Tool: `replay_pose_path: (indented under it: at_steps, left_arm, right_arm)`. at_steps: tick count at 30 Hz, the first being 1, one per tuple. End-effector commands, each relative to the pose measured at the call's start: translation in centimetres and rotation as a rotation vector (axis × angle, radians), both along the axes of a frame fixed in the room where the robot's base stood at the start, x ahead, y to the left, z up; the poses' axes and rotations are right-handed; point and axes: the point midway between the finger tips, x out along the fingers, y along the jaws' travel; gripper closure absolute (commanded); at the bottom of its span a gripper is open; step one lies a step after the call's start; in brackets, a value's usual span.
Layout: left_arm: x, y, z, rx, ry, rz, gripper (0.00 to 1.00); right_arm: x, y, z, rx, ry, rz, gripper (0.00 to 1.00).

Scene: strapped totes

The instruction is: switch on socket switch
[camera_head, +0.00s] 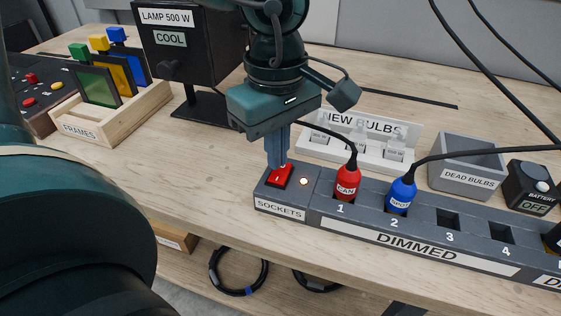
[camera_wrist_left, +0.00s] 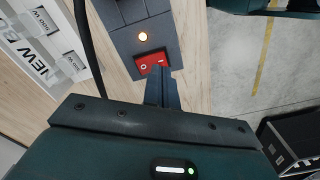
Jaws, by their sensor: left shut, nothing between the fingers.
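The red socket switch (camera_head: 280,176) is a rocker at the left end of the grey socket strip (camera_head: 282,211), whose front label reads SOCKETS. An indicator light (camera_head: 304,181) beside it glows warm. My left gripper (camera_head: 278,163) points down with its fingers together and empty, the tips at the rear part of the rocker. In the left wrist view the red switch (camera_wrist_left: 151,63) lies right at the fingertips (camera_wrist_left: 157,72), which cover part of it. I cannot tell for sure whether they touch. The lit lamp (camera_wrist_left: 143,37) shows beyond it. My right gripper is not in view.
Red CAN plug (camera_head: 347,184) and blue SPOT plug (camera_head: 399,195) sit in sockets 1 and 2; sockets 3 and 4 are empty. Behind stand the NEW BULBS rack (camera_head: 362,133), the DEAD BULBS bin (camera_head: 468,172) and the black lamp (camera_head: 190,45). Cables cross the right side.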

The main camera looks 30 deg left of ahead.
Motion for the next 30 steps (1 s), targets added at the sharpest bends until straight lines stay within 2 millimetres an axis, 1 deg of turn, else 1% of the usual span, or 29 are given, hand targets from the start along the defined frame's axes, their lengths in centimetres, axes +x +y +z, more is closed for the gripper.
replay_pose_path:
  at_steps: [1, 3, 15, 30]
  left_arm:
    - [0.0, 0.0, 0.7, 0.001, -0.001, 0.001, 1.00]
    - [0.0, 0.0, 1.3, 0.000, -0.001, 0.001, 1.00]
    - [0.0, 0.0, 4.3, 0.001, 0.000, 0.000, 1.00]
    - [0.0, 0.0, 4.2, 0.000, 0.000, 0.000, 1.00]
  right_arm:
    - [0.0, 0.0, 0.6, 0.000, 0.000, 0.000, 0.64]
    - [0.0, 0.0, 0.9, 0.000, 0.000, 0.000, 0.64]
    - [0.0, 0.0, 2.8, 0.000, 0.000, 0.000, 0.64]
    - [0.0, 0.0, 2.7, 0.000, 0.000, 0.000, 0.64]
